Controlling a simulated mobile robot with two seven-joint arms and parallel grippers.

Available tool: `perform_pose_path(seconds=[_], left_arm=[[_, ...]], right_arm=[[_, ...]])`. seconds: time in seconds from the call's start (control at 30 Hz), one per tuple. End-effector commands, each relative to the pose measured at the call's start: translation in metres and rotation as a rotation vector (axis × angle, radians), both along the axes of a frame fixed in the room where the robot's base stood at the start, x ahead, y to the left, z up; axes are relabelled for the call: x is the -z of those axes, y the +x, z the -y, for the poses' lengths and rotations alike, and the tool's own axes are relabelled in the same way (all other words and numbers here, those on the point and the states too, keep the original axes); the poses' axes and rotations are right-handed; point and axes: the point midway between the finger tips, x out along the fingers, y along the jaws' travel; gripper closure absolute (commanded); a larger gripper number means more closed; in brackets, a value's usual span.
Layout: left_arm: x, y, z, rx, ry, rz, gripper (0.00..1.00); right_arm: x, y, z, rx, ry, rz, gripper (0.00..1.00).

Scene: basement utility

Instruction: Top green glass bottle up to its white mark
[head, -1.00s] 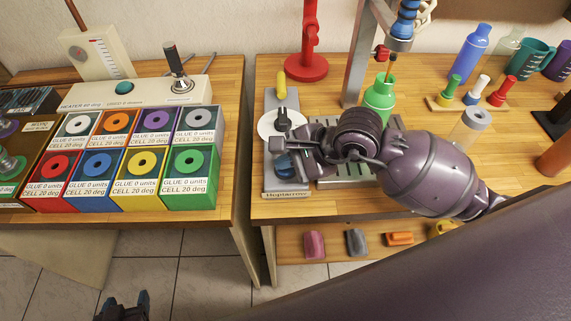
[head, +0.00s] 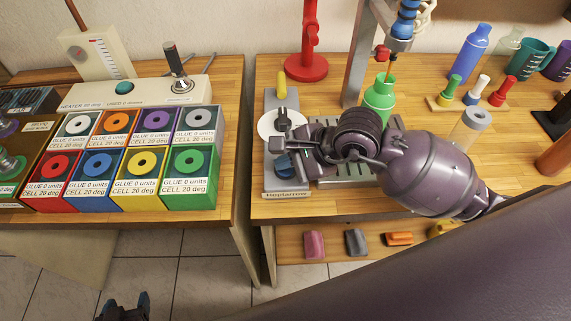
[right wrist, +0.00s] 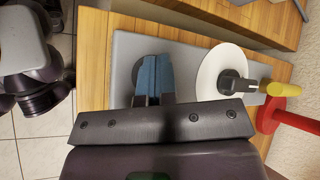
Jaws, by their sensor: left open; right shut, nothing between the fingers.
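The green glass bottle (head: 379,101) stands upright on the dispenser base under a thin nozzle tip (head: 390,68). My right arm hides its lower part, and I cannot make out its white mark. My left gripper (head: 125,306) is open and empty above the floor at the bottom left.
On the panel are a white disc with a black knob (head: 281,117) and a yellow handle (head: 282,85). A red stand (head: 306,68) is behind. A blue bottle (head: 474,50) and small coloured stoppers stand right. Glue cells (head: 190,175) fill the left table; a gap separates the tables.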

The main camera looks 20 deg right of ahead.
Motion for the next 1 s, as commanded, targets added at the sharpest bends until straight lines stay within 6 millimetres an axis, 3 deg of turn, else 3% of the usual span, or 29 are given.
perform_pose_path(seconds=[0.37,1.0], left_arm=[[-0.001,0.001,0.000,0.000,0.000,0.002,0.36],[-0.017,0.008,0.001,0.003,0.000,0.021,0.36]], right_arm=[[0.000,0.000,0.000,0.000,-0.001,-0.001,1.00],[-0.018,0.000,0.000,-0.001,0.000,-0.001,1.00]])
